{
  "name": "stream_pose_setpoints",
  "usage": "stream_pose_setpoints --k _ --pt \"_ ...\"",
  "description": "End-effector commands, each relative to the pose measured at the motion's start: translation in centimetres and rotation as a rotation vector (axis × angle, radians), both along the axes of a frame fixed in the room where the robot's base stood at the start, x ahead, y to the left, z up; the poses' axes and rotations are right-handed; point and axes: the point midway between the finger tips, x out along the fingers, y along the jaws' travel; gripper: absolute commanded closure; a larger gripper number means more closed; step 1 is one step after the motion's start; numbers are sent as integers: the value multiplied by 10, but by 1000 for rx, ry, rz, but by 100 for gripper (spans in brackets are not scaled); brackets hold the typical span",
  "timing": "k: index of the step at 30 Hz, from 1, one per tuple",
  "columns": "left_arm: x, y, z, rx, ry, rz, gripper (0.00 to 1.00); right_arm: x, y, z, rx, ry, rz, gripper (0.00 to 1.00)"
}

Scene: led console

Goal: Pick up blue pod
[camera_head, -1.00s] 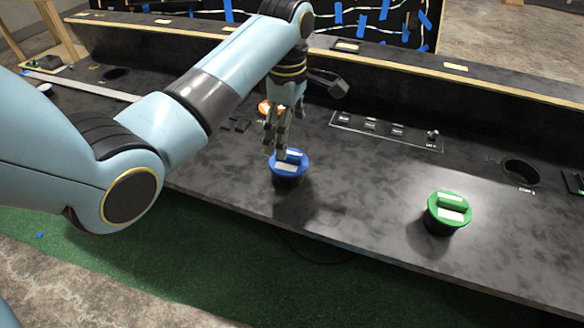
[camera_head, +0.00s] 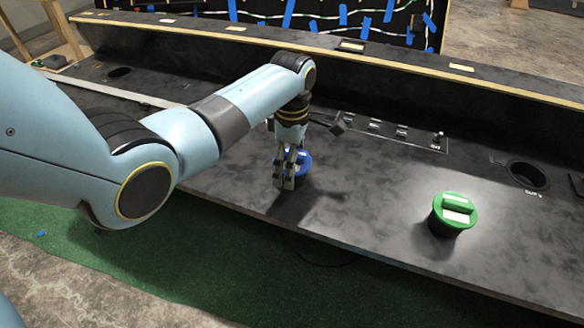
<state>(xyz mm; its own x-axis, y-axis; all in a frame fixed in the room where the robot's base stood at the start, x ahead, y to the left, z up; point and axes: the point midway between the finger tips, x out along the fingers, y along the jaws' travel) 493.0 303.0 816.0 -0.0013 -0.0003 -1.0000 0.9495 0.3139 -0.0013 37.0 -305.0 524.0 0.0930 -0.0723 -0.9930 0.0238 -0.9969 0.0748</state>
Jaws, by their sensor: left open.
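The blue pod (camera_head: 305,161) stands on the black console near its front edge, left of the picture's middle. Only part of its blue top shows; my gripper hides the rest. My left gripper (camera_head: 284,184) points down in front of the pod, with its fingers apart. I cannot tell whether the fingers touch the pod or are around it. My right gripper is out of view.
A green pod (camera_head: 455,212) stands on the console to the right. A switch panel (camera_head: 388,131) and a round hole (camera_head: 527,174) lie behind it. A raised ledge (camera_head: 420,76) runs along the back. The surface between the pods is clear.

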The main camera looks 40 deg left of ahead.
Motion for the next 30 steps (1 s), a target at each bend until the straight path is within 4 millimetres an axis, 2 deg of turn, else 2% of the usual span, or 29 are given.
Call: stream_pose_setpoints --k 5,15,25,30 --pt "0 0 1 0 -1 0 0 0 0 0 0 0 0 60" --pt "0 0 1 0 -1 0 44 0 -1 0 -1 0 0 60" --pt "1 0 5 1 -2 0 45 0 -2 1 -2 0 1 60" --pt "1 1 23 1 -4 -1 45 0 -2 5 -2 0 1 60"
